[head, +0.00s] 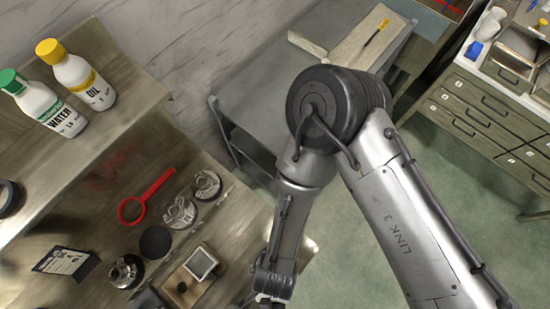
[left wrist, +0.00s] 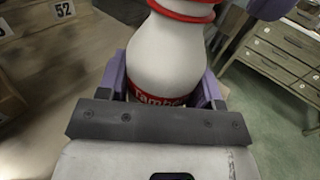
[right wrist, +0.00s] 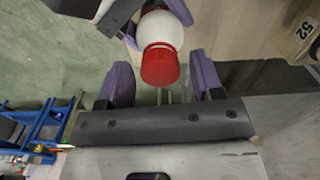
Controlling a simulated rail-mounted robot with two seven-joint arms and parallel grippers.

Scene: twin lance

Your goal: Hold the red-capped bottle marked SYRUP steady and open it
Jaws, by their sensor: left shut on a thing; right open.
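The white bottle (left wrist: 172,52) with red bands is in the left wrist view. My left gripper (left wrist: 162,88) is shut on its body with purple fingers on both sides. A red label strip shows low on it, partly hidden; I cannot read SYRUP. In the right wrist view the bottle's red cap (right wrist: 160,66) points towards my right gripper (right wrist: 160,78), with the left gripper's fingers around the white body behind it. My right gripper is open, its purple fingers on either side of the cap with gaps. The head view shows neither the bottle nor the fingertips.
On the shelf at left stand a green-capped WATER bottle (head: 43,103) and a yellow-capped OIL bottle (head: 76,75). Below lie a red magnifier-like ring (head: 145,197) and several round metal parts. Drawers (head: 490,118) stand at right. A blue frame (right wrist: 40,130) shows at the right wrist view's left.

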